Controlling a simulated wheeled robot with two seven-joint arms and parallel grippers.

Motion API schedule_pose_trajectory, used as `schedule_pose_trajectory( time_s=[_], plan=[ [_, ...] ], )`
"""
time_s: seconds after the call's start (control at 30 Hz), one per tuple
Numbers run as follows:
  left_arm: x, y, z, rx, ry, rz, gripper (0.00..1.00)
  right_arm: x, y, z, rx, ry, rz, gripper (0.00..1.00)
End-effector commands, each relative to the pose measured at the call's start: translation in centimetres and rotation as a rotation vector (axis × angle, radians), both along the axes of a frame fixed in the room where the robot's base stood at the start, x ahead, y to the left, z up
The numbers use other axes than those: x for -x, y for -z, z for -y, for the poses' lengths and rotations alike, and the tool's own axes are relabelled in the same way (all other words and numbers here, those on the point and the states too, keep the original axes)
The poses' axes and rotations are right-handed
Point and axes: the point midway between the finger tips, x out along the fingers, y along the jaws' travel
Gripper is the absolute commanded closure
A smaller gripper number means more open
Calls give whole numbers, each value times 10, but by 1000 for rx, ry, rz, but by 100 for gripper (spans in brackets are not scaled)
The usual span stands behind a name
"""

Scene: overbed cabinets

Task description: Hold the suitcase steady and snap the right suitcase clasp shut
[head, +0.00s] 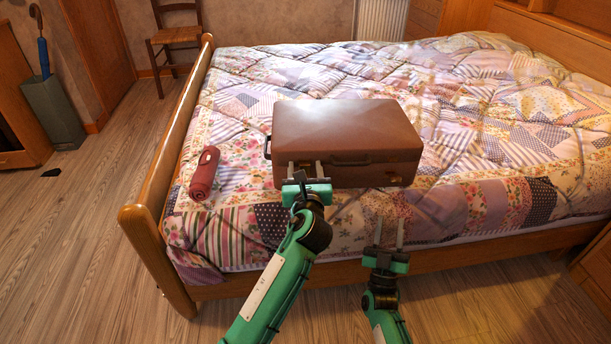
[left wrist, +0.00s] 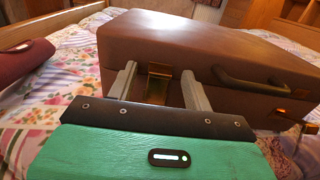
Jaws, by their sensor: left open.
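The brown suitcase (head: 345,125) lies closed on the bed, its front with handle (left wrist: 255,84) towards me. My left gripper (head: 305,170) is open at the left part of the suitcase front. In the left wrist view its fingers (left wrist: 160,88) stand on either side of the brass left clasp (left wrist: 158,76); whether they touch the suitcase is unclear. The right suitcase clasp (head: 393,177) is a small brass piece low on the front's right side; it appears to jut out in the left wrist view (left wrist: 287,117). My right gripper (head: 389,234) is open and empty, nearer me than the suitcase.
A rolled red item (head: 204,173) lies on the quilt (head: 455,140) left of the suitcase. The wooden bed frame (head: 150,225) rises at the left. The quilt right of the suitcase is clear. A chair (head: 176,36) stands behind.

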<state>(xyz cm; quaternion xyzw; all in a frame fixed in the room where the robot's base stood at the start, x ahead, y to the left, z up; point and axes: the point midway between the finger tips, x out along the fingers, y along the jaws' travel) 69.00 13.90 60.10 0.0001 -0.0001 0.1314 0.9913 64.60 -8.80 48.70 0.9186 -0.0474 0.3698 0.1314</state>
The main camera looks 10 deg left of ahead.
Motion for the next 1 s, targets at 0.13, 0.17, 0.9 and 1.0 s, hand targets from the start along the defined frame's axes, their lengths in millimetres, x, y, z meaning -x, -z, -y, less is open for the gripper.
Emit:
schedule_pose_trajectory(
  time_s=[0.13, 0.17, 0.9, 1.0],
  plan=[
    [0, 0, 0, 0, 0, 0, 49, 0, 0, 0, 0, 0, 0, 64],
    [0, 0, 0, 0, 0, 0, 49, 0, 0, 0, 0, 0, 0, 64],
    [0, 0, 0, 0, 0, -1, 100, 0, 0, 0, 0, 0, 0, 64],
    [0, 1, 0, 0, 0, -1, 100, 0, 0, 0, 0, 0, 0, 64]
  ],
)
